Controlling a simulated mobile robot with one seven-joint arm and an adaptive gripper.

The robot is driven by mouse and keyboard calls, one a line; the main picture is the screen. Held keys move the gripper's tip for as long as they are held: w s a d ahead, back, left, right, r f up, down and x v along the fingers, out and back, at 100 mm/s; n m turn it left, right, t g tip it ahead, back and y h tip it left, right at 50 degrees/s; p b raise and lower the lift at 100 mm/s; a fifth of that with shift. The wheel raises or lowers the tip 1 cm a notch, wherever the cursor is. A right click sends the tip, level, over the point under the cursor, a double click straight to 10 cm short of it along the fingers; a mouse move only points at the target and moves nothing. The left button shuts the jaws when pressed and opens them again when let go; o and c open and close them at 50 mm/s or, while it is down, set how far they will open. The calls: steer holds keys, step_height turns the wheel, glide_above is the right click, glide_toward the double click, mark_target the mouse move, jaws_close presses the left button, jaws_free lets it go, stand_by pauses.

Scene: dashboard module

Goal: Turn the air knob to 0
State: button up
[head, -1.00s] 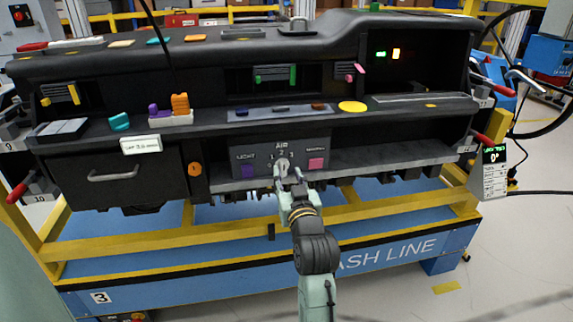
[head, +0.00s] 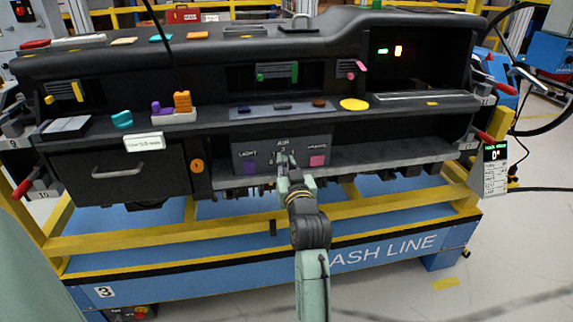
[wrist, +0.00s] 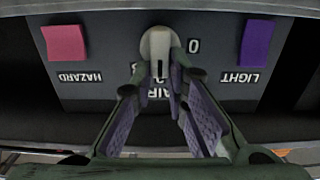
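The air knob (wrist: 157,42) is a pale round dial on a grey panel; a short dark mark on it faces the AIR label in the wrist view. The digit 0 stands off to the knob's right in that view, which is upside down. My gripper (wrist: 163,76) has its two purple-padded fingers drawn in at the knob's sides, with its lower part between the tips. In the head view my gripper (head: 284,158) reaches the panel (head: 245,145) from below and hides most of the knob.
A purple LIGHT button (head: 249,168) and a pink HAZARD button (head: 317,160) flank the knob. A ledge (head: 375,156) runs just below the panel. A drawer handle (head: 117,172) is to the left, with an orange round knob (head: 197,166) beside it.

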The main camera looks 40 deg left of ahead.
jaws_close()
steer(key=shift+s+a+f+n+b, duration=0.25)
steer(key=shift+n+b, duration=1.55)
steer(key=shift+n, duration=1.15)
steer(key=shift+s+a+f+n+b, duration=0.15)
steer(key=shift+s+f+n+b, duration=0.2)
steer(key=shift+n+b, duration=2.1)
steer(key=shift+s+a+f+n+b, duration=0.3)
steer(key=shift+n+b, duration=0.9)
steer(key=shift+n, duration=2.3)
steer(key=shift+w+d, duration=0.1)
steer(key=shift+w, duration=0.05)
steer(key=o, duration=0.5)
jaws_free()
steer(key=shift+o, duration=0.2)
steer(key=shift+d, duration=0.1)
